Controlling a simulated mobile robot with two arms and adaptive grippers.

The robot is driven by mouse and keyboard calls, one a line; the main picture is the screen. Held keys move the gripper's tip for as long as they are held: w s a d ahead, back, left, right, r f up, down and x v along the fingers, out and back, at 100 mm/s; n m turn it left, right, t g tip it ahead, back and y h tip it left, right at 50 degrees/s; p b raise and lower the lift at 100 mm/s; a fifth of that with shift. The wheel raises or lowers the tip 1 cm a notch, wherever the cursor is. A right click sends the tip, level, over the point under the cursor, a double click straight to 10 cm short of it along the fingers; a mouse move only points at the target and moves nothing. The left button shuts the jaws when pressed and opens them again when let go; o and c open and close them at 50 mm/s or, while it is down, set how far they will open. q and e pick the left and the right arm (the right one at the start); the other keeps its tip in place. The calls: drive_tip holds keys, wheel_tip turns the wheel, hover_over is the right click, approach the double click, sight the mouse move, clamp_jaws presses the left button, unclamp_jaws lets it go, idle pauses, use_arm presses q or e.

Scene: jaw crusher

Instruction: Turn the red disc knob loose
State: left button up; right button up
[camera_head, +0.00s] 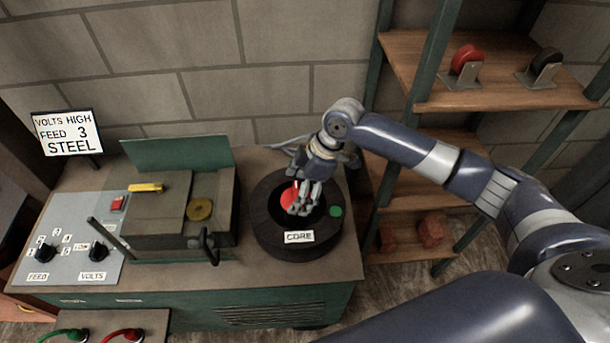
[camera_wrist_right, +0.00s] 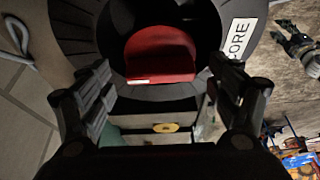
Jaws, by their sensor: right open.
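The red disc knob (camera_head: 289,198) sits inside the black ring labelled CORE (camera_head: 266,233), at the right end of the bench. In the right wrist view the red knob (camera_wrist_right: 160,52) shows as a thick rounded red piece with a small pale mark on its edge. My right gripper (camera_head: 304,209) reaches down over the ring and partly hides the knob. In the right wrist view its fingers (camera_wrist_right: 160,88) are spread apart with nothing between them, and the knob lies beyond them. A dark gripper-like shape (camera_wrist_right: 297,45) at the right edge of that view looks like my left gripper; its jaws are unclear.
The machine with a brass disc (camera_head: 200,209) and a handle (camera_head: 206,240) stands left of the ring. The control panel (camera_head: 68,255) is farther left. Shelves (camera_head: 490,95) stand on the right.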

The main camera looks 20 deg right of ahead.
drive_tip(key=shift+a+f, duration=0.25)
drive_tip(key=shift+f, duration=0.25)
drive_tip(key=shift+s, duration=0.1)
drive_tip(key=c, duration=1.2)
use_arm(q)
drive_tip(key=shift+w+r, duration=0.15)
use_arm(e)
drive_tip(key=shift+o, duration=0.2)
use_arm(q)
drive_tip(key=shift+w+r, duration=0.2)
drive_tip(key=shift+w, duration=0.15)
use_arm(e)
drive_tip(key=shift+s+f, duration=0.15)
